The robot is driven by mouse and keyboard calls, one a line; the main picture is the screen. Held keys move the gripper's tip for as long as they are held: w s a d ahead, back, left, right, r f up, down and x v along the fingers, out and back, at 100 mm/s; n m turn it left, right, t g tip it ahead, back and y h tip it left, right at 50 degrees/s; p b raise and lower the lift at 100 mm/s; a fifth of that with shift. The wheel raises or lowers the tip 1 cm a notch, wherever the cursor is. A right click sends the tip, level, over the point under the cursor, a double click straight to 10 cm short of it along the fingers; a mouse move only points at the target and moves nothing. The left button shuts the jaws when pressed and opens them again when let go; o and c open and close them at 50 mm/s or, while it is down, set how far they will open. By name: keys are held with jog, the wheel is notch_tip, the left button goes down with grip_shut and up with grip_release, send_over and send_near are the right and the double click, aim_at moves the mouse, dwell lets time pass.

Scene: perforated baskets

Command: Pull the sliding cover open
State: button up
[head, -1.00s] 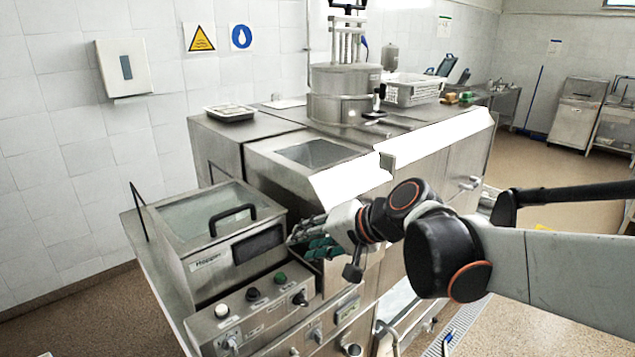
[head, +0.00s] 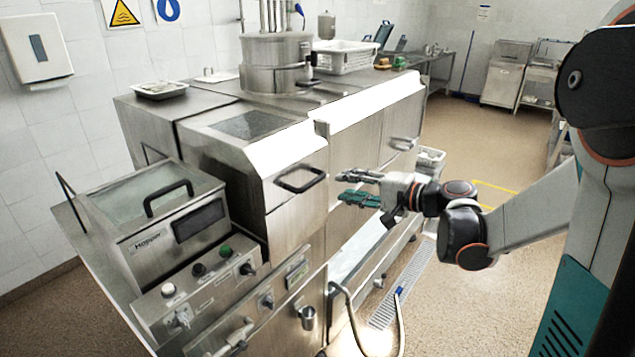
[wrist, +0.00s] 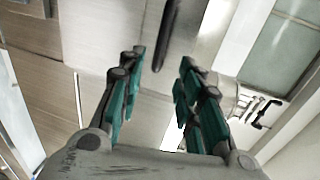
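The steel front cover (head: 290,215) of the machine carries a black bar handle (head: 300,178) on its upper part. I cannot tell from the view how far the cover stands open. My gripper (head: 352,187), with teal finger pads, is to the right of the handle, apart from it and pointing left towards it. The wrist view also shows the gripper (wrist: 158,85), its two fingers spread with nothing between them. A dark bar, probably the same handle (wrist: 164,36), lies beyond the fingertips there.
To the left is a hopper (head: 145,235) with a glass lid and its own black handle (head: 168,197). Below it is a control panel (head: 200,290) with knobs. A hose (head: 350,310) hangs low in front. Open floor (head: 455,145) lies to the right.

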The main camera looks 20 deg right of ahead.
aim_at(319, 181)
jog(key=b+x, duration=0.1)
jog(key=x, duration=1)
jog(key=shift+b, duration=0.3)
grip_shut()
